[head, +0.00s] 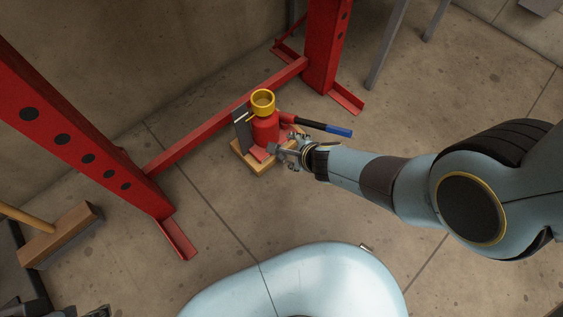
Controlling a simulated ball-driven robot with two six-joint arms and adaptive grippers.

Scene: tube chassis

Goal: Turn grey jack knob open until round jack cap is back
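A red bottle jack (265,128) stands on a wooden block (238,150) on the floor. A round yellow cap (262,97) is on top of it, with a dark hollow centre. A black handle with a blue end (338,131) points right from the jack. My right gripper (279,152) is low at the jack's near right side, against or very close to its base. The grey knob cannot be made out there, and the fingers are too small to read. Part of what looks like my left gripper (82,312) shows at the bottom left edge, far from the jack.
A red steel frame surrounds the jack: a left post (90,150), a right post (326,45) and a low crossbar (215,122) just behind it. Grey legs (392,45) stand at the back right.

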